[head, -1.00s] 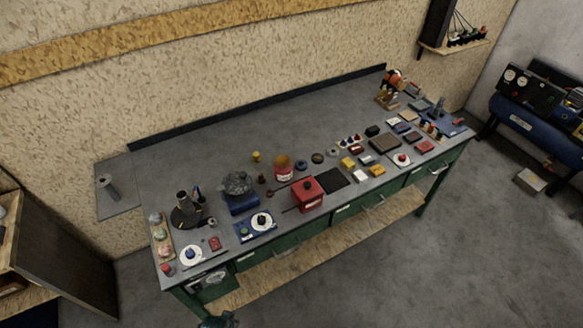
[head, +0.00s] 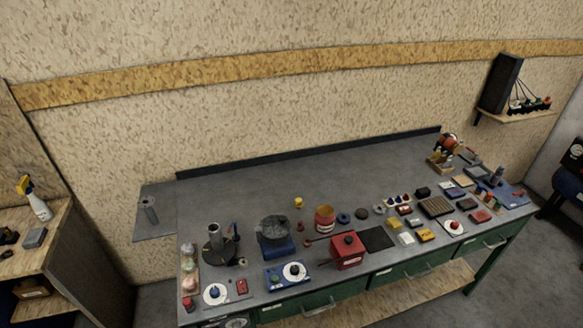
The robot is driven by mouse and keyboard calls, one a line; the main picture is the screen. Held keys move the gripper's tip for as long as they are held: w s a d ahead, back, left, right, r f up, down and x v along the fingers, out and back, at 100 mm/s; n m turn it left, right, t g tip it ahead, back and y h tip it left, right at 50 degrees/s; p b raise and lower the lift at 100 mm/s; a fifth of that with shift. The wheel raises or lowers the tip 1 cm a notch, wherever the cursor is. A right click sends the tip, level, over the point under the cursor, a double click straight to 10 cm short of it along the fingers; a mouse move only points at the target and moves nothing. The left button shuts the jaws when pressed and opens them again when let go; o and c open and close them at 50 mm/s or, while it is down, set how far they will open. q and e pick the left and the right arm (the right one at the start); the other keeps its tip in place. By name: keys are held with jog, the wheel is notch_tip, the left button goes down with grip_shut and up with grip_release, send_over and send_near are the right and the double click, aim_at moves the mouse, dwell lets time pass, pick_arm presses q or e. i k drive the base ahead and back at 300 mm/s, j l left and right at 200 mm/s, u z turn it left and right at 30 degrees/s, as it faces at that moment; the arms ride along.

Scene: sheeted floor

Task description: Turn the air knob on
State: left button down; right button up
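I cannot tell for certain which part is the air knob. A blue tank (head: 568,188), partly cut off, shows at the right edge with a dark panel (head: 574,155) above it. No knob can be made out on it. On the bench, a white disc with a dark knob (head: 294,271) sits on a blue box. Another white disc with a blue knob (head: 214,293) is at the front left, and one with a red knob (head: 453,227) is at the right. Neither of my grippers is in view.
A long grey workbench (head: 300,190) with green drawers (head: 405,274) stands against the wall, crowded with small items along its front. A wooden shelf unit (head: 50,240) with a spray bottle (head: 35,198) is at left. A small wall shelf (head: 515,115) is at upper right.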

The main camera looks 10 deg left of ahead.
aim_at(214, 292)
jog(key=u, duration=1.2)
